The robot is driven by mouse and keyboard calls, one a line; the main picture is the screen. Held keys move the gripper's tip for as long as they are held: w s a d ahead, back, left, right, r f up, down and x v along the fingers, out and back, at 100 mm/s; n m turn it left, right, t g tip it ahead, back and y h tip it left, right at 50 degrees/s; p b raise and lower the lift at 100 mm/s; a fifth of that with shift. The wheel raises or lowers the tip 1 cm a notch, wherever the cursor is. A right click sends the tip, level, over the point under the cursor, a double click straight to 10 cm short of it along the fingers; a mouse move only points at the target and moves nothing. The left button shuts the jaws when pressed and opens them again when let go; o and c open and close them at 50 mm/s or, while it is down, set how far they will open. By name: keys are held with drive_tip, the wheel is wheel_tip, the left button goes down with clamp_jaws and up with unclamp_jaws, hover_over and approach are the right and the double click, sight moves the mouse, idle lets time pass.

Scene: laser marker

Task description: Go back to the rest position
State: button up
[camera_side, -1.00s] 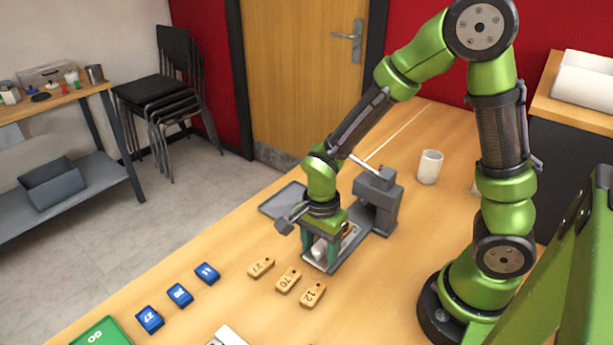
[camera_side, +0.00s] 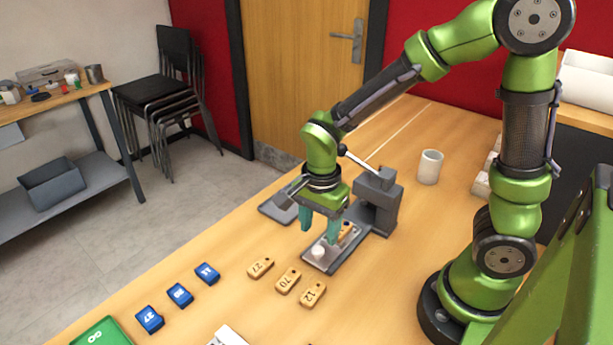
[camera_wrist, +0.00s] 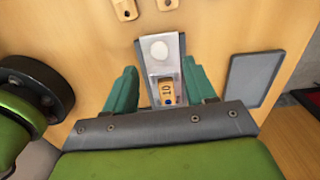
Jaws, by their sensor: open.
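My gripper (camera_side: 319,226) is open and empty, with its teal fingers above the laser marker's bed in the side view. In the wrist view its fingers (camera_wrist: 160,92) stand apart on both sides of the bed. The grey laser marker (camera_side: 377,205) stands on the table just right of my gripper. A wooden tag (camera_wrist: 167,91) marked with a number lies on the marker's bed (camera_wrist: 162,68), between and below my fingertips. A round white knob (camera_side: 318,250) sits at the near end of the bed.
Wooden tags (camera_side: 288,280) and blue tags (camera_side: 180,294) lie in rows in front. A green plate (camera_side: 100,333) is at the near edge. A grey tray (camera_wrist: 252,79) lies beside the marker. A white cup (camera_side: 430,167) stands behind it. The space above the table is free.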

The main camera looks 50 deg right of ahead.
drive_tip(key=shift+s+n, duration=0.1)
drive_tip(key=shift+n, duration=0.6)
drive_tip(key=shift+s+a+r+n, duration=0.15)
drive_tip(key=shift+s+a+n, duration=0.1)
drive_tip(key=shift+n, duration=0.65)
drive_tip(key=s+d+r+n+t+y, duration=0.1)
drive_tip(key=s+r+n+t, duration=0.1)
drive_tip(key=r+n, duration=0.3)
drive_tip(key=s+d+r+n+t+y, duration=0.1)
drive_tip(key=r+n+t, duration=0.4)
drive_tip(key=r, duration=0.5)
drive_tip(key=shift+s+d+r, duration=0.3)
drive_tip(key=shift+s+d, duration=0.2)
drive_tip(key=shift+s, duration=0.6)
